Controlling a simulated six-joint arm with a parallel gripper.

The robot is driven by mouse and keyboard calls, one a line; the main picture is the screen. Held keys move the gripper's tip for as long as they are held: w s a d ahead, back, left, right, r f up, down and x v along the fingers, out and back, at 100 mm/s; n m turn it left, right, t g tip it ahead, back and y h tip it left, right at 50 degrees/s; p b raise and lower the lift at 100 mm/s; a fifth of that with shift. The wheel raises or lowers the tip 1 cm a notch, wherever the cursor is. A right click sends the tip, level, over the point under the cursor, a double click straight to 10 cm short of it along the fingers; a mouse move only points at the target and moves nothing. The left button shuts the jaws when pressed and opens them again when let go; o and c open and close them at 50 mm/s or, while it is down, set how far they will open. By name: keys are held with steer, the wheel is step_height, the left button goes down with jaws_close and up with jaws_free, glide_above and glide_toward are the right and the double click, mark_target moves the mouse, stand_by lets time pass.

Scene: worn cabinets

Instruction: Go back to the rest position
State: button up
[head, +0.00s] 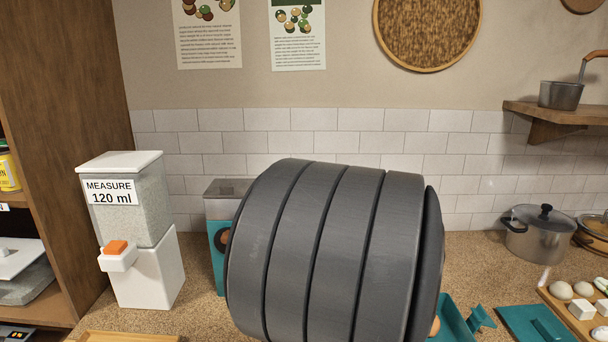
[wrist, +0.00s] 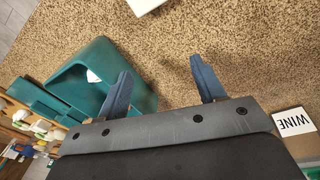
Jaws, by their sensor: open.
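My gripper (wrist: 160,67) shows in the wrist view with its two blue fingers spread wide apart. A small white thing lies in the bin. In the head view my own dark grey ribbed arm fills the lower middle and hides my gripper and much of the counter.
In the head view, a white dispenser (head: 150,265) labelled "MEASURE 120 ml" stands left, with a teal-fronted machine (head: 218,265) beside it. A lidded pot (head: 540,240) and a wooden tray (head: 560,310) with eggs are right.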

steer(key=shift+w+a+f, duration=0.6)
steer(key=shift+w+f, duration=0.15)
steer(key=shift+w+a+f, duration=0.15)
steer(key=shift+w+f, duration=0.1)
steer(key=shift+f, duration=0.25)
steer(key=o, duration=0.8)
steer(key=shift+w+r+t, duration=0.1)
steer(key=shift+w+t, duration=0.1)
steer(key=shift+t, duration=0.1)
steer(key=w+d+r+t+h, duration=0.1)
steer(key=w+d+r+t, duration=0.15)
steer(key=t, duration=0.25)
steer(key=s+d+r+m+t+h, duration=0.15)
steer(key=s+d+m+h, duration=0.25)
steer(key=s+d, duration=0.45)
steer(key=s+d+r+m+h, duration=0.35)
steer(key=s+d, duration=0.25)
steer(key=s, duration=0.6)
steer(key=shift+m+h, duration=0.25)
steer(key=shift+h, duration=0.1)
steer(key=shift+x, duration=5)
